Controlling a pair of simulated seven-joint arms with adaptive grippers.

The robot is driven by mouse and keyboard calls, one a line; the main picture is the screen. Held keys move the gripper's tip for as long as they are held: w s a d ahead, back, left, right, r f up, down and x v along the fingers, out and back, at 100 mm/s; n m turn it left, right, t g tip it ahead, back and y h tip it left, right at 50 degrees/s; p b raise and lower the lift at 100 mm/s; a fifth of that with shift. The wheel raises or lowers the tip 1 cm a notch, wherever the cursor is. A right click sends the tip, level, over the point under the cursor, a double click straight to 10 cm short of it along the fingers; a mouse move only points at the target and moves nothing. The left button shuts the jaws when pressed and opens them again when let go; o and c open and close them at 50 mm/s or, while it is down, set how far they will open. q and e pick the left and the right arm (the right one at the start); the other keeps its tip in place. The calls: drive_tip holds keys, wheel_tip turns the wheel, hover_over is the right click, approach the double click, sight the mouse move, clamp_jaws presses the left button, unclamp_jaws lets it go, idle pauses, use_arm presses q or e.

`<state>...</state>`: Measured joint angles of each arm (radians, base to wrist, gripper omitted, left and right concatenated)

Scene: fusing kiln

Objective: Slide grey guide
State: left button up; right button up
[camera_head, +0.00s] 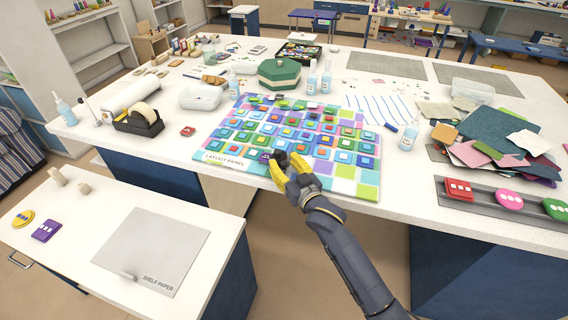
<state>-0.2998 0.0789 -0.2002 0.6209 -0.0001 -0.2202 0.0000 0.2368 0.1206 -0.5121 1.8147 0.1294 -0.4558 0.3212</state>
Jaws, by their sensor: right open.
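My right gripper (286,168) reaches in from the bottom right, with yellow fingers spread open. It is over the front edge of the layout panel (228,164), a board covered with colourful square tiles. A small purple piece (265,156) and a dark bit show close by the fingertips; I cannot tell whether they touch. No part is plainly marked as the grey guide. A long grey strip (482,205) lies along the right front of the table, bearing red, pink and green pieces, well apart from the gripper. My left gripper is not in view.
A tape dispenser (138,121), clear box (201,97), green octagonal box (279,73) and bottles stand around the panel. Coloured sheets (487,139) are piled at right. The lower left table holds grey shelf paper (152,250), a yellow disc (23,219) and a purple block (46,230).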

clamp_jaws()
drive_tip(key=shift+d, duration=0.1)
idle(0.3)
